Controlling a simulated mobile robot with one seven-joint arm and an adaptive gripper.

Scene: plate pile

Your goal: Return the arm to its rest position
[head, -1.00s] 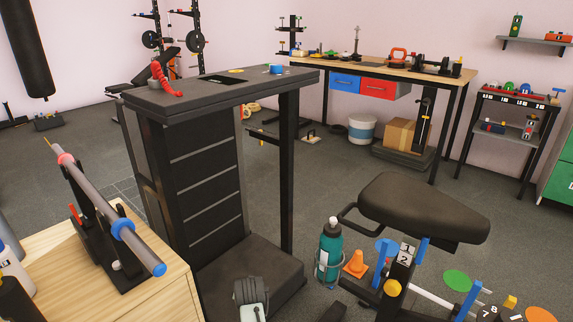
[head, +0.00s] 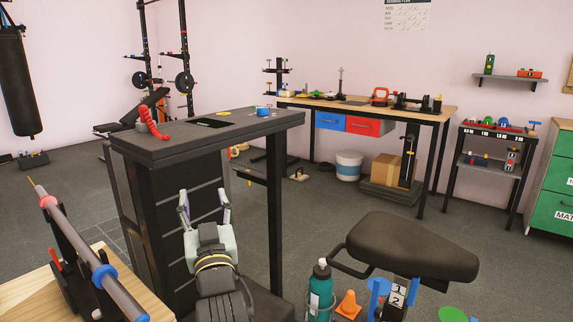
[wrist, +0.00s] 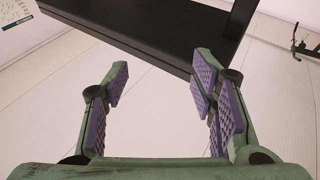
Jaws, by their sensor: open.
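My gripper (head: 204,205) is in the lower middle of the head view, in front of the dark slatted column of the black desk. It points up, with its fingers spread apart and nothing between them. In the wrist view my gripper (wrist: 158,90) also shows open and empty, its purple pads apart. The dark underside of a top (wrist: 150,35) crosses the upper part of that view, beyond the fingers. I cannot tell how far the fingertips are from the desk.
The black desk (head: 175,146) carries a red item (head: 150,122) and a blue roll (head: 263,111). A padded black seat (head: 412,245), a green bottle (head: 320,288) and an orange cone (head: 348,304) stand at the lower right. A wooden table (head: 103,254) holds a bar at the left.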

